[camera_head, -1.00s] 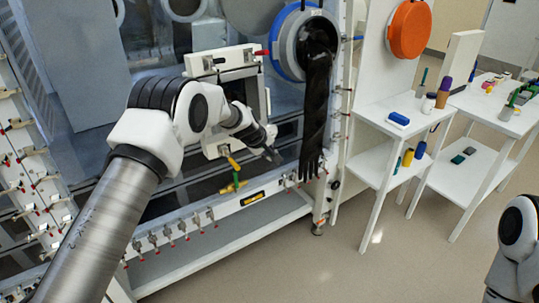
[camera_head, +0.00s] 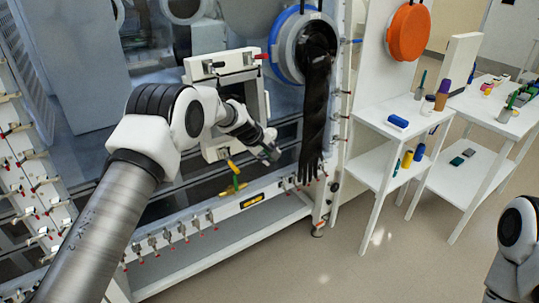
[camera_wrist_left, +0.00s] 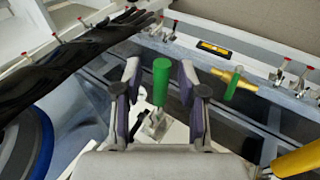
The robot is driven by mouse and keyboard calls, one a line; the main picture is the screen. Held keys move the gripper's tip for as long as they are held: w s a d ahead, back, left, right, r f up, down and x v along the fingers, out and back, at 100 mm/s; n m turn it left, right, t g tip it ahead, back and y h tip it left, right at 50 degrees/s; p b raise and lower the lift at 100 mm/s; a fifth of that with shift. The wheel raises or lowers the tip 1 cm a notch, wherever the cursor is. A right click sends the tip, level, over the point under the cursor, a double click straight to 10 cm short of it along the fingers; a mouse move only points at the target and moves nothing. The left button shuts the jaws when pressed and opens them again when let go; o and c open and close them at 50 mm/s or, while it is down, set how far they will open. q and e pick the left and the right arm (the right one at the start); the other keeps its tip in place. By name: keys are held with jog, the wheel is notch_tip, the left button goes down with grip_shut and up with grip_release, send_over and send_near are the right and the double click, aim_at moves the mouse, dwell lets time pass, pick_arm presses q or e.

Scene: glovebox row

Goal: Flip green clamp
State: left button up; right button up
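The green clamp has a green cylindrical handle (camera_wrist_left: 161,80) on a metal base (camera_wrist_left: 154,126), seen in the left wrist view. My left gripper (camera_wrist_left: 160,88) is open, with one finger on each side of the green handle and visible gaps to both. In the head view my left gripper (camera_head: 268,150) is at the front of the white-framed box, beside the hanging black glove. The clamp's handle is hard to make out there, mostly hidden by the gripper. My right gripper is out of view; only part of that arm shows at lower right.
A green-and-yellow handle (camera_wrist_left: 233,82) stands to the right in the wrist view. The long black glove (camera_head: 314,120) hangs close to my left gripper. Several small red-tipped clamps line the lower rail. White shelves (camera_head: 385,165) stand at right.

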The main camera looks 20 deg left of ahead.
pick_arm(q)
jog(key=v, duration=1.2)
dwell(0.4)
